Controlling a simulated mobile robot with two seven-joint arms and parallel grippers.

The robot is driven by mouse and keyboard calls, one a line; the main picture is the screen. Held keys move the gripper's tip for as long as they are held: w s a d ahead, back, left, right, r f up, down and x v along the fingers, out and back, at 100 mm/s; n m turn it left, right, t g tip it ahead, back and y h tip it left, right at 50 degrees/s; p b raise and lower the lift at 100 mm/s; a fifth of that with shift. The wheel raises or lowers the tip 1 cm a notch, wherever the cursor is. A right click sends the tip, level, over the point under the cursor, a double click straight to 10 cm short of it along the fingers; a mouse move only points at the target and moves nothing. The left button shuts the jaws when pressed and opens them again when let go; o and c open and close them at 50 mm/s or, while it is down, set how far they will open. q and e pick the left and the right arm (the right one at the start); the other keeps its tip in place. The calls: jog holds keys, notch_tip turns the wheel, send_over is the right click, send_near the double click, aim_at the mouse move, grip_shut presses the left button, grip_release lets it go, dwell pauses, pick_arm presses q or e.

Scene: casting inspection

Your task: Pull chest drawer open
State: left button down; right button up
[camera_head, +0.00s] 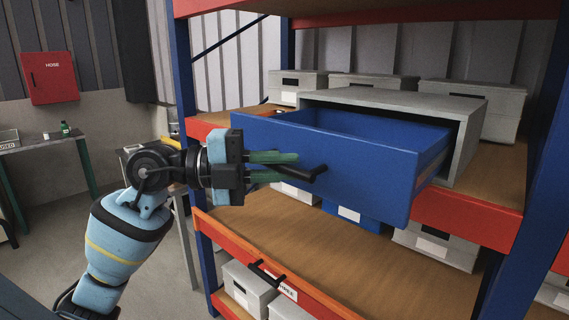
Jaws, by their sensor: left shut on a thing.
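A grey chest (445,103) stands on the middle shelf of the rack. Its blue drawer (375,182) is pulled well out towards me, and I see into its hollow, where no contents show. A black bar handle (303,172) sits on the drawer's front. My left gripper (298,168) comes in from the left, with its green fingers at the handle, shut on it. Part of the handle is hidden by the fingers. My right gripper is not in view.
The rack has blue uprights (186,70) and orange beams (470,220). Grey boxes (440,248) stand below and behind the chest. A red hose cabinet (49,78) hangs on the left wall, above a small table (50,142). Floor is open at lower left.

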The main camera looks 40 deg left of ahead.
pick_arm(q)
jog(key=c, duration=1.4)
grip_release()
jog(key=shift+a, duration=0.1)
jog(key=shift+s+a+f, duration=0.1)
jog(key=shift+s+a, duration=0.3)
jog(key=b+v, duration=0.1)
jog(key=v, duration=0.4)
jog(key=shift+s, duration=0.1)
jog(key=shift+b+v, duration=0.3)
jog(key=shift+v, duration=0.45)
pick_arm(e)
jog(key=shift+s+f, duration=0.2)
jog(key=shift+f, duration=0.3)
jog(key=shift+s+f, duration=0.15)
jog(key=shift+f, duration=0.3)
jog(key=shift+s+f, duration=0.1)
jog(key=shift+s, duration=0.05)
